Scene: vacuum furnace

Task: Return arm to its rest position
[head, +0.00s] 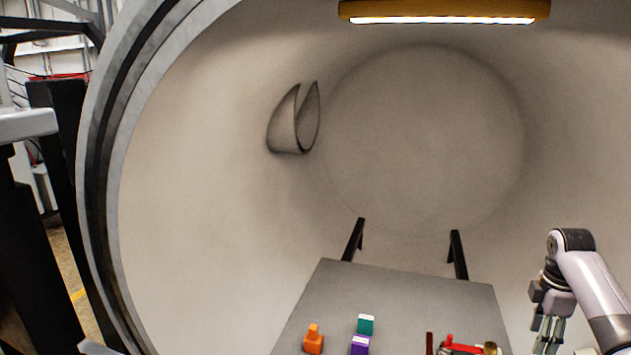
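My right arm comes in at the lower right, inside the furnace chamber (200,200). Its gripper (547,342) points down just beyond the right edge of the grey table (400,290). The fingers are small and partly cut off by the bottom of the picture, so I cannot tell whether they are open or shut. I see no object between them. My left gripper is not in view.
On the table's near part stand an orange piece (313,341), a green block (366,324), a purple block (360,345) and red parts (460,347). The table's far half is clear. A lamp (445,11) hangs above. The round chamber rim (92,150) is at left.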

